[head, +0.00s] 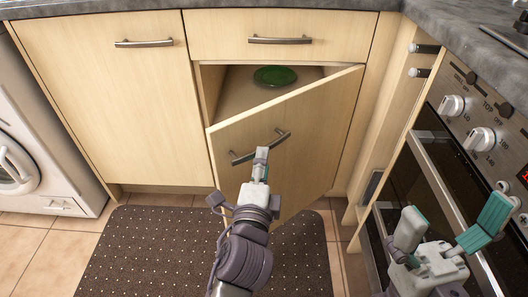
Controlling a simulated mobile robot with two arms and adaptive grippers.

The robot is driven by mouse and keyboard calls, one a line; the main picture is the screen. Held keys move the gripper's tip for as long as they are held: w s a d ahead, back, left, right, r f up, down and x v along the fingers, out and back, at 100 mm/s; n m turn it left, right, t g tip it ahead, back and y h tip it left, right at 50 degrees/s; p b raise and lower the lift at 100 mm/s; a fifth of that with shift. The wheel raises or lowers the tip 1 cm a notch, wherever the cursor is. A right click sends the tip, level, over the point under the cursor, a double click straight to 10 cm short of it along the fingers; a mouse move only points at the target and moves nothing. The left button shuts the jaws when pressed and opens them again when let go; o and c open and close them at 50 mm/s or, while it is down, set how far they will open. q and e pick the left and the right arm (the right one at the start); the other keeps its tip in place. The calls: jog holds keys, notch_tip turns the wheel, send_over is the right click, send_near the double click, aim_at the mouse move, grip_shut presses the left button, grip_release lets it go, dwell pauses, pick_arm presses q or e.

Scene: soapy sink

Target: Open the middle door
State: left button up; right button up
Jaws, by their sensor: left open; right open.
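The middle door (310,120) is a light wood cabinet door under a drawer. It stands partly open, its left edge swung out from the cabinet and its right side near the frame. Its grey bar handle (276,138) slants across the upper part of the door. My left gripper (261,158) is at the middle of the handle, seen edge-on, and hides part of it. It is open; I cannot tell whether it touches the bar. My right gripper (457,232) is open and empty at the lower right, in front of the oven.
A green plate (275,76) lies inside the opened cabinet. A shut drawer (285,35) is above it and a shut door (105,90) to its left. The oven (435,170) is at right, a washing machine (40,160) at left. A dark dotted mat (140,250) covers the floor.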

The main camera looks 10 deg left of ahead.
pick_arm(q)
jog(key=s, duration=0.3)
